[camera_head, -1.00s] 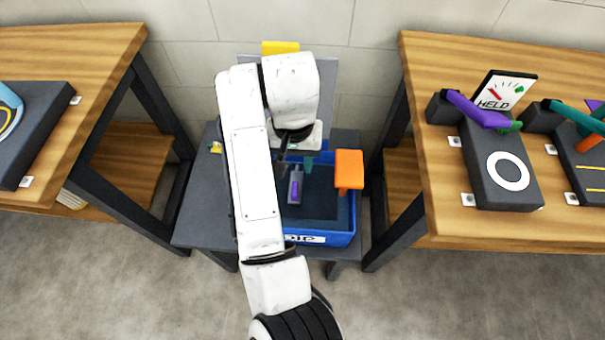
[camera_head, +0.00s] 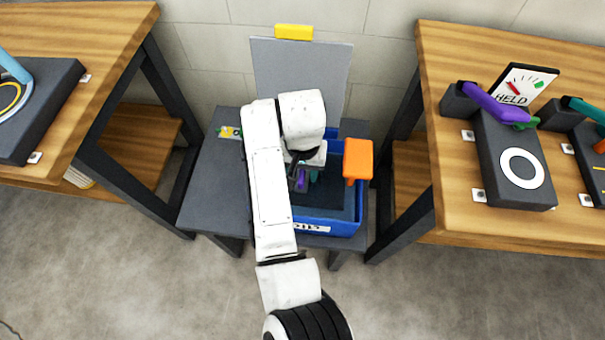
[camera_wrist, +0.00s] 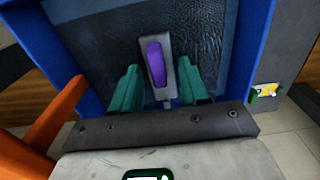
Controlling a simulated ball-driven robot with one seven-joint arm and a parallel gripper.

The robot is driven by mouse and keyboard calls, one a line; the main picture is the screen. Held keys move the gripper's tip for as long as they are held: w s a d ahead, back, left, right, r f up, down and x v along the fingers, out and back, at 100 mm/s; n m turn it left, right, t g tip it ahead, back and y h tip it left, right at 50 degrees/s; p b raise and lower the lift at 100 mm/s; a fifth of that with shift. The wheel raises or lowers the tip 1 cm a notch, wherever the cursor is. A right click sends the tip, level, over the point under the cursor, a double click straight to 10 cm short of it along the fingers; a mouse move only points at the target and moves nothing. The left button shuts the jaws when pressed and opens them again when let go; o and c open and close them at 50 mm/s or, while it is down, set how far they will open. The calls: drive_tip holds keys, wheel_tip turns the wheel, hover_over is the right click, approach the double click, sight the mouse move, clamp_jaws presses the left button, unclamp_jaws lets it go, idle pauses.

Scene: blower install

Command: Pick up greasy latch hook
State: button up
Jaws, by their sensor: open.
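The latch hook appears to be a grey piece with a purple inset (camera_wrist: 156,62). It lies on a dark, glossy mat inside the blue bin (camera_head: 330,228). In the head view the latch hook (camera_head: 301,184) is partly hidden by my arm. My gripper (camera_wrist: 158,72) is open, with one teal finger on each side of the piece. Gaps show between the fingers and the piece in the wrist view. The gripper in the head view (camera_head: 303,178) is low over the bin, mostly hidden. I cannot tell its exact height above the mat.
An orange block-like part (camera_head: 358,160) stands at the bin's right rim. The bin is on a grey table (camera_head: 213,185) with a grey back panel (camera_head: 300,70). A small yellow-green item (camera_head: 229,132) lies left. Wooden benches stand at left and right (camera_head: 450,215).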

clamp_jaws()
idle(0.3)
drive_tip(key=shift+r, duration=0.1)
drive_tip(key=shift+r, duration=0.5)
drive_tip(key=s+a+r+p, duration=0.4)
drive_tip(key=s+r+p, duration=0.2)
drive_tip(key=s+r, duration=0.6)
drive_tip(key=shift+s, duration=0.65)
